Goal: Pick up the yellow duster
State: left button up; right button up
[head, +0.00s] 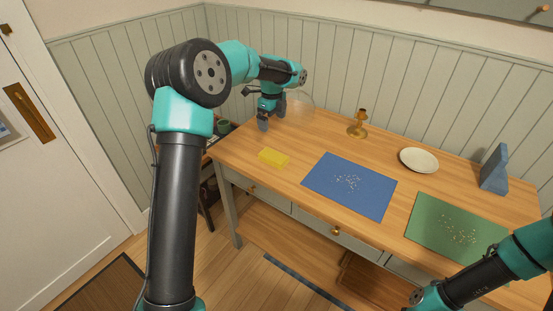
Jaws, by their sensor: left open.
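The yellow duster (273,158) lies flat near the left end of the wooden table, close to its front edge.
A blue mat (330,168) and a green mat (432,205) hold scattered crumbs.

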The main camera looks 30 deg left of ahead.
pick_arm(q)
send_near(274, 155)
jog(key=f, duration=0.5)
jog(key=shift+s+a, duration=0.15)
jog(key=shift+s, duration=0.1)
jog(key=shift+f, duration=0.1)
jog(key=shift+w+f, duration=0.1)
jog(key=shift+f, duration=2.5)
jog(key=c, duration=1)
